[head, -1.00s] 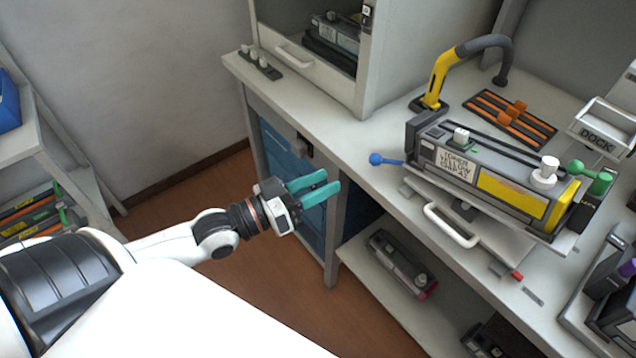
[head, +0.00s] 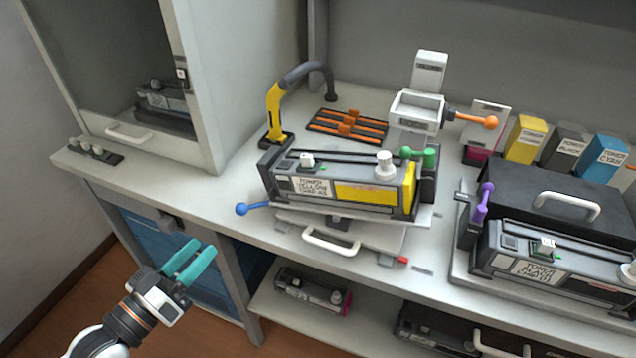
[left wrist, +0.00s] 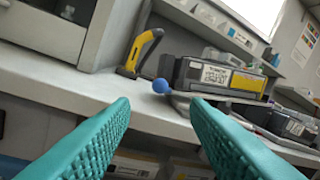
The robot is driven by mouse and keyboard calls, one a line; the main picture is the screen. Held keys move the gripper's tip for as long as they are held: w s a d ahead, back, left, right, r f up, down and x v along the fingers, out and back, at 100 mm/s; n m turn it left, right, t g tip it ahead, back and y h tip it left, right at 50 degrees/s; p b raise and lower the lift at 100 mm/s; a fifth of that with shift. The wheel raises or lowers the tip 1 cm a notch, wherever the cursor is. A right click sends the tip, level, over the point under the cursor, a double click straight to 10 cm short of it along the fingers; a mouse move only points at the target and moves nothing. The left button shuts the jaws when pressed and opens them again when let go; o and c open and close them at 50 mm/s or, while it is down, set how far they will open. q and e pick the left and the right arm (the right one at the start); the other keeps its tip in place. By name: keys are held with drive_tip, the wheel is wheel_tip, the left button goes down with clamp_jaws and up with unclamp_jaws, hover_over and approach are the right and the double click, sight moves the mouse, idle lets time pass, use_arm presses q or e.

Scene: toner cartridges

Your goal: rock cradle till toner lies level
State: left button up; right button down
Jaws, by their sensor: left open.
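The yellow toner cartridge (head: 345,190) lies on a cradle plate (head: 290,212) on the bench, its long side facing me. It also shows in the left wrist view (left wrist: 218,76). The cradle has a white handle (head: 331,241) at its front and a blue ball lever (head: 242,209) at its left. The cradle looks slightly tilted; whether the toner inside is level cannot be seen. My left gripper (head: 197,266) is open and empty, its teal fingers in front of the bench, left of and below the cradle. My right gripper is not in view.
A yellow-and-black curved arm (head: 275,105) stands behind the cradle. Another cartridge (head: 530,265) with a purple lever sits at right. Toner boxes (head: 525,139) line the back. A lower shelf holds a cartridge (head: 311,290).

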sight(240, 208)
use_arm(q)
drive_tip(key=w+a+m+g+h+p, duration=0.25)
drive_tip(key=m+g+h, duration=0.25)
drive_tip(key=m, duration=0.4)
drive_tip(key=x, duration=0.7)
drive_tip(key=p+x, duration=0.1)
drive_tip(key=x, duration=0.3)
drive_tip(key=shift+w+r, duration=0.2)
drive_tip(key=shift+w, duration=0.35)
drive_tip(key=shift+a, duration=0.1)
clamp_jaws()
drive_tip(key=shift+r, duration=0.1)
